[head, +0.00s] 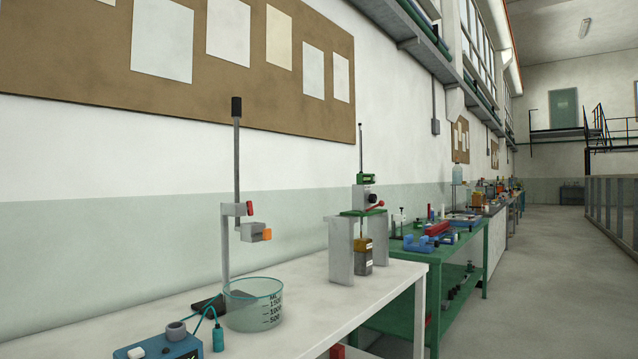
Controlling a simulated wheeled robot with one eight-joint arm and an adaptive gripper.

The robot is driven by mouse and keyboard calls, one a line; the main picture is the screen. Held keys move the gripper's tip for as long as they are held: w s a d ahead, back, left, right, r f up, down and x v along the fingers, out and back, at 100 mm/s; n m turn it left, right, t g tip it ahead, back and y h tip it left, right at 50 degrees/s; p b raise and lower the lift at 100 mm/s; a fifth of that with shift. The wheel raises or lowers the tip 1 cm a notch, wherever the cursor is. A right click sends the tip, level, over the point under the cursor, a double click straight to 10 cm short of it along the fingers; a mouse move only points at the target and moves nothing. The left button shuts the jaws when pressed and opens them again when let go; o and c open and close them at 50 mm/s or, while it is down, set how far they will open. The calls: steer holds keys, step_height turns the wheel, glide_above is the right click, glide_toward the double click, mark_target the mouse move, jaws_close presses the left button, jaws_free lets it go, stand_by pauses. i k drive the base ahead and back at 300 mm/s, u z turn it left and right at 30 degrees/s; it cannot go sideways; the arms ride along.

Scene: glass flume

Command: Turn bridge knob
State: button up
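Two things could be the bridge, and I cannot tell which. A blue instrument box (158,345) at the near left edge of the white bench has a grey round knob (176,331) and a white button-like part (135,352) on top. Its front is cut off by the lower picture edge. Farther along the bench stands a bridge-shaped frame with grey legs (341,252) and a green top plate (362,212). My gripper is not in view.
A glass beaker (254,305) stands beside the box, with a stand (224,250) behind it. Teal leads and a small teal cylinder (218,338) lie between. A wall is behind the white bench (395,280); a green table (465,242) follows. The aisle (545,290) at right is clear.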

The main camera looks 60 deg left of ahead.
mark_target(372, 198)
steer(key=u, duration=2.1)
steer(key=i, duration=1)
steer(key=z, duration=0.05)
